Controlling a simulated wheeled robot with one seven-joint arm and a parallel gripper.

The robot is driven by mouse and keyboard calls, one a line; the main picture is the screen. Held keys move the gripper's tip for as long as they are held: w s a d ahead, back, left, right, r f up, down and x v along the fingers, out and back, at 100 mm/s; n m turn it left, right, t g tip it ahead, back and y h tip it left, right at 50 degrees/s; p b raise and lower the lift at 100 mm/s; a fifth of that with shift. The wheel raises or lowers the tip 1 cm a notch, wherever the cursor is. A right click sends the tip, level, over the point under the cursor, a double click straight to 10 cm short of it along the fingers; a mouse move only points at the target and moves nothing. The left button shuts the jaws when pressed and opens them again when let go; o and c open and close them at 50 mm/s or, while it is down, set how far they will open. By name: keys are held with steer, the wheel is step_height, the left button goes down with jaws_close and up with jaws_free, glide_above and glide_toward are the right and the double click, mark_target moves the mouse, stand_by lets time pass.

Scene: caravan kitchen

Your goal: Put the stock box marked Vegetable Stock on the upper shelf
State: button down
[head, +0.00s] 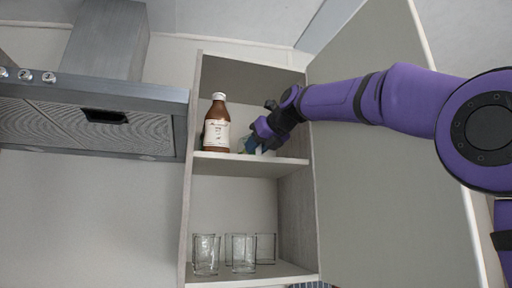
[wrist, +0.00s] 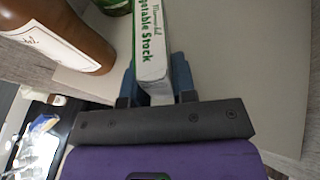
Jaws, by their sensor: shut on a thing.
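The stock box (wrist: 151,45), white and green with "Vegetable Stock" on its side, is between the fingers of my gripper (wrist: 158,85) in the wrist view. My gripper is shut on it. In the head view my gripper (head: 254,143) is inside the cupboard at the upper shelf (head: 245,162), right of the brown bottle. There the box is mostly hidden by the gripper. I cannot tell whether the box touches the shelf board.
A brown bottle (head: 216,128) with a white label stands on the upper shelf, left of the gripper; it also shows in the wrist view (wrist: 62,32). A green object (wrist: 114,5) is behind it. Several glasses (head: 243,252) stand below. The cupboard door (head: 385,190) is open. A range hood (head: 90,115) is left.

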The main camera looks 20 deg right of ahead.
steer(key=shift+f, duration=0.15)
steer(key=c, duration=0.9)
jaws_free()
steer(key=shift+s+d+r, duration=0.1)
steer(key=shift+s+r, duration=0.15)
steer(key=v, duration=1.1)
steer(key=shift+s+d, duration=0.1)
steer(key=shift+s, duration=0.1)
